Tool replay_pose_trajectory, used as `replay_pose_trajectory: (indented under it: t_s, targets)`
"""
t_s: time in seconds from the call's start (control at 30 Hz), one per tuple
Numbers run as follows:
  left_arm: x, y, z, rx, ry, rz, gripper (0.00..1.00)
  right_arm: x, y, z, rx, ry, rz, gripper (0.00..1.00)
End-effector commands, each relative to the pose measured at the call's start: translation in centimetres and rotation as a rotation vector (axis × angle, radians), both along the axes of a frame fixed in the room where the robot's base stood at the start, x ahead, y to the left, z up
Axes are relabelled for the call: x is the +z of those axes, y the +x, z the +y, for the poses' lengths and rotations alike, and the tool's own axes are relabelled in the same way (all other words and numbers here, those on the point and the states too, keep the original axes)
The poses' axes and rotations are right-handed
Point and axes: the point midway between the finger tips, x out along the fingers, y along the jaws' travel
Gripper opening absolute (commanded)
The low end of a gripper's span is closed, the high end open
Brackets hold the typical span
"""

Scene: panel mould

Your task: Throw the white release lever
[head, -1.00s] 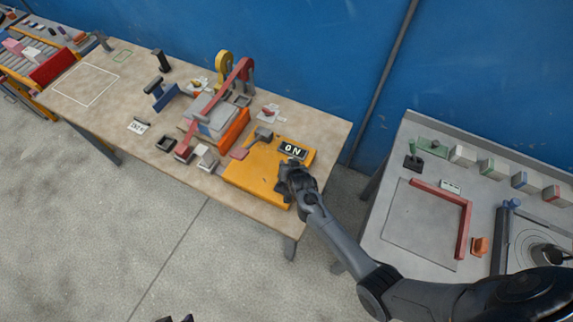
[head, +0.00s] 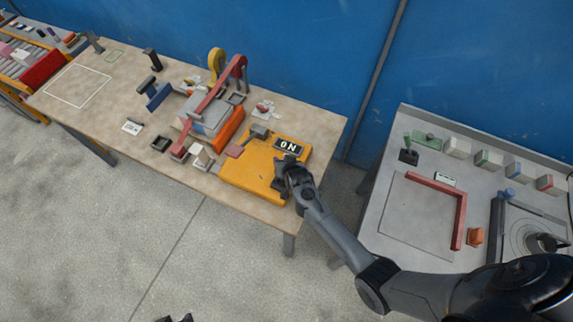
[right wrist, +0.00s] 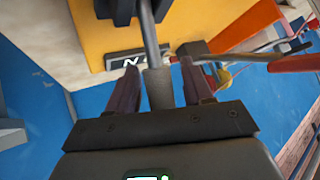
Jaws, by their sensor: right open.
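A yellow box (head: 243,172) with a black ON sign (head: 288,147) stands at the right end of the wooden table. My right gripper (head: 281,177) is over the box's right side in the head view and hides what is under it. In the right wrist view, a pale grey lever with a thick cylindrical grip (right wrist: 158,88) stands between the open fingers of my right gripper (right wrist: 160,85). Its rod runs up to a dark base on the yellow box. I cannot tell whether a finger touches it. Dark tips, likely my left gripper (head: 178,318), show at the bottom edge.
Left of the box is a press-like fixture with a red arm (head: 213,98) and an orange block (head: 228,128). A dark grey handle (head: 260,131) sits on the box's back left. A grey table (head: 390,245) with a red corner frame stands to the right, beyond a floor gap.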

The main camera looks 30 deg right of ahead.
Motion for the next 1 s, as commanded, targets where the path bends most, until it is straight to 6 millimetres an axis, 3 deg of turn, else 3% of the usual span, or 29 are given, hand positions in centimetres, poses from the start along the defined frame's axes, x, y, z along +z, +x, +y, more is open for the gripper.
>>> replay_pose_trajectory:
  t_s: [0.7, 1.0]
  targets:
    - [0.8, 0.0, -0.3, 0.009, -0.014, 0.000, 0.43, 6.0, -6.8, 1.6, -0.001, 0.001, 0.002, 0.51]
    - [0.8, 0.0, -0.2, 0.005, -0.008, -0.001, 0.43, 6.9, -7.8, 1.8, 0.000, 0.001, 0.003, 0.51]
